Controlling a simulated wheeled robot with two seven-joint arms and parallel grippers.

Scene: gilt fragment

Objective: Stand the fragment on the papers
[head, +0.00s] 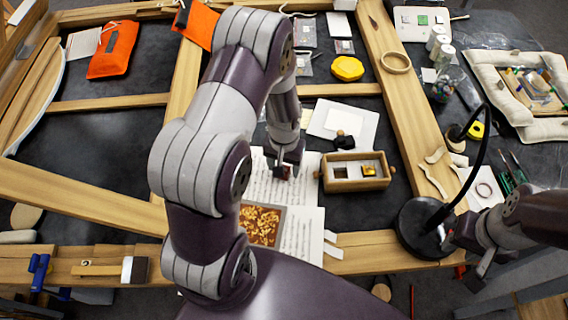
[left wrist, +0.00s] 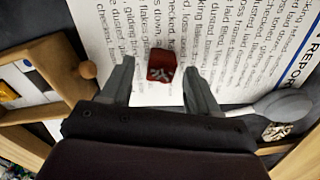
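The fragment (left wrist: 161,66), a small dark red block with a pale pattern on one face, is over the printed papers (left wrist: 215,45) in the left wrist view. My left gripper (left wrist: 157,78) is open, with one finger on each side of the fragment and gaps between. Whether the fragment touches the paper is hard to tell. In the head view the papers (head: 306,240) lie at the centre of the table, and my left gripper (head: 284,166) is above them, largely covering the fragment. My right gripper (head: 472,258) is open and empty at the lower right, beside the lamp.
A wooden box (head: 340,184) with round knobs stands just right of the papers. A gold-patterned panel (head: 262,222) lies on the papers' near side. A black lamp (head: 418,232) stands to the right. Wooden frame bars (head: 400,120) surround the area.

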